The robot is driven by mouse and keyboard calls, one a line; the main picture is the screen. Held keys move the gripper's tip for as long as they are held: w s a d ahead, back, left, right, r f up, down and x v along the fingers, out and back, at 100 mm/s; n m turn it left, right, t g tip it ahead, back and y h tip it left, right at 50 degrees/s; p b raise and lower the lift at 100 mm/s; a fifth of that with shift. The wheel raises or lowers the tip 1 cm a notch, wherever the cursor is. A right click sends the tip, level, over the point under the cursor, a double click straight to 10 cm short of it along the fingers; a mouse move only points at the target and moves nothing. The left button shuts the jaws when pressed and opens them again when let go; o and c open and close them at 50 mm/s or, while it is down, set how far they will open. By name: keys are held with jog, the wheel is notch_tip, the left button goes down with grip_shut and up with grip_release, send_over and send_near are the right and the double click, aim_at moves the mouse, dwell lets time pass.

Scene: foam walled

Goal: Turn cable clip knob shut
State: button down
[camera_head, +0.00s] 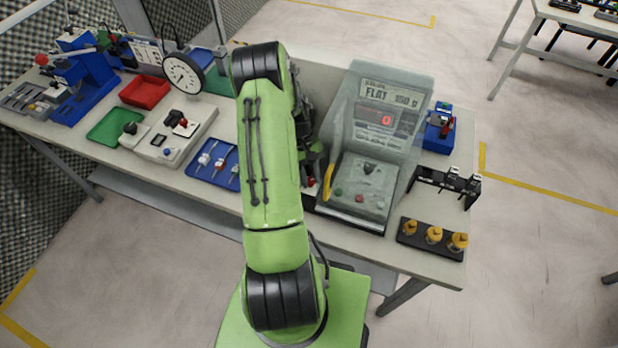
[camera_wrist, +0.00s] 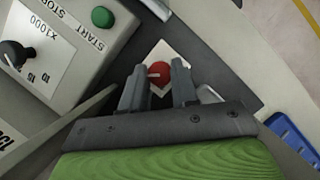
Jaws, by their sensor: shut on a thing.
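A red knob (camera_wrist: 159,73) with a white pointer line sits on a white plate (camera_wrist: 180,58) in the wrist view. My gripper (camera_wrist: 158,88) has one finger on each side of the knob and is shut on it. The pointer line points roughly left in that view. In the head view my gripper (camera_head: 314,165) is partly hidden behind my green arm, just left of the grey machine. A bit of red (camera_head: 311,182) shows below it. I cannot make out the clip or the cable.
The grey machine (camera_head: 385,175) with a display stands close right of my gripper. A grey control box (camera_wrist: 60,55) with a green button and a black knob is close by in the wrist view. A blue tray (camera_head: 205,172) lies left of my arm.

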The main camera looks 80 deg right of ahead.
jog(key=c, duration=0.9)
grip_release()
jog(key=shift+o, duration=0.2)
jog(key=v, duration=0.7)
jog(key=shift+r, duration=0.2)
jog(key=shift+w+f, duration=0.1)
